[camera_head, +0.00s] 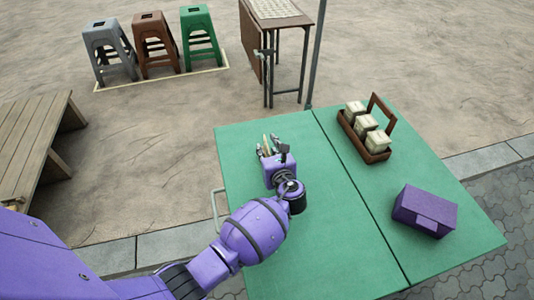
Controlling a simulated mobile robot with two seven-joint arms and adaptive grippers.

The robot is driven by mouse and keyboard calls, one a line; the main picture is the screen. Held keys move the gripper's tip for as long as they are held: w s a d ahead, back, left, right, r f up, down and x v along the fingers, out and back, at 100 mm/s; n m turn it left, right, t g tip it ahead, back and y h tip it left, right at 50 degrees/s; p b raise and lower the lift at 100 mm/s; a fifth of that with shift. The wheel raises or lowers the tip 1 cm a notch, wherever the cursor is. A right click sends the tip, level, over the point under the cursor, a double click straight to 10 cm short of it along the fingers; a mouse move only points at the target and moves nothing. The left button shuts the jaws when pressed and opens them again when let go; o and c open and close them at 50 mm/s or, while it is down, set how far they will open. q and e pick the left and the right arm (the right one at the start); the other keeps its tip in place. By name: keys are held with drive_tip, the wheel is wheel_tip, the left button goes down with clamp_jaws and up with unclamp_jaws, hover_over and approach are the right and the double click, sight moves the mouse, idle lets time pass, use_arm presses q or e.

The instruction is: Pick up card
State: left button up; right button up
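My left gripper (273,145) is over the left part of the green folding table (335,240), with its fingers pointing to the far edge. The fingers look spread apart. A thin pale tan sliver (266,144) shows at the fingers; it is too small to tell whether it is a card or part of the gripper. I cannot make out a card for certain anywhere else on the table. My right gripper is not in view.
A purple box (424,207) sits at the right. The table's front middle is clear. Grey, brown and green stools (201,35), a side table (278,10) and a wooden platform (35,135) stand beyond.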

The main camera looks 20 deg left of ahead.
use_arm(q)
drive_tip(key=shift+w+a+f, duration=0.15)
drive_tip(key=shift+w+a, duration=0.1)
drive_tip(key=shift+w, duration=0.05)
clamp_jaws()
